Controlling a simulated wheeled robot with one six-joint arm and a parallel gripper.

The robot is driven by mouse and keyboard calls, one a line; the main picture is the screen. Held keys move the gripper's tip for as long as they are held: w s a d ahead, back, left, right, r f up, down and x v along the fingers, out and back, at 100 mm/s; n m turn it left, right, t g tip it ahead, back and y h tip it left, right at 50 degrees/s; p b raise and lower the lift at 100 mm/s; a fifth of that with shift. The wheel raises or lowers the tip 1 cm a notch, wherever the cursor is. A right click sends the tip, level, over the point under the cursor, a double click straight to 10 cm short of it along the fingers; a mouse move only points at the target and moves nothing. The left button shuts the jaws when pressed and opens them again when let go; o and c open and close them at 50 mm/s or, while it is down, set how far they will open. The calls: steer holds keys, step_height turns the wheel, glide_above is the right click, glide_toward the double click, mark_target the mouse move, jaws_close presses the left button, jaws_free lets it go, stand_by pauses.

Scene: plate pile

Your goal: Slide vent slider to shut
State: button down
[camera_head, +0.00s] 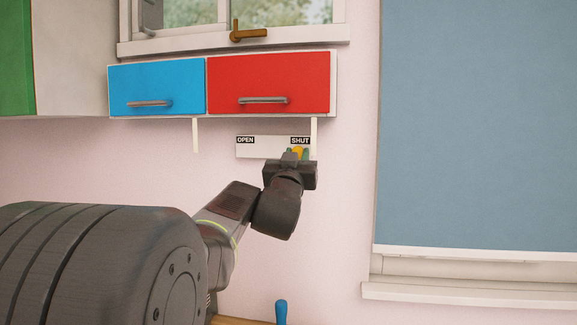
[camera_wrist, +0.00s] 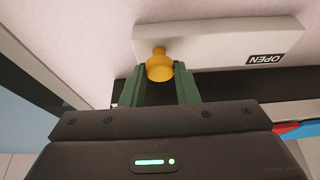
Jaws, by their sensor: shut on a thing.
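The vent plate (camera_head: 262,149) is a white panel on the pink wall, with an OPEN label (camera_head: 245,140) at its left end and a SHUT label (camera_head: 300,140) at its right end. The yellow slider knob (camera_head: 297,151) is just below the SHUT label. My gripper (camera_head: 299,155) has its green fingers shut on the knob. In the wrist view the knob (camera_wrist: 159,64) shows between the fingers, and the OPEN label (camera_wrist: 264,59) appears upside down to the right. The SHUT label and any slot behind the knob are hidden there.
A blue drawer (camera_head: 156,87) and a red drawer (camera_head: 269,82) hang above the plate. White posts (camera_head: 195,135) come down below them. A window with a brown handle (camera_head: 247,32) is higher up. A blue blind (camera_head: 475,125) covers the right side. The wall below the plate is bare.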

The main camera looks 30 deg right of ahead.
steer(key=c, duration=1.4)
jaws_free()
steer(key=shift+d, duration=0.1)
steer(key=o, duration=0.3)
steer(key=shift+s+d, duration=0.15)
steer(key=shift+s, duration=0.05)
steer(key=b+v, duration=0.2)
steer(key=v, duration=1.2)
steer(key=shift+w, duration=0.15)
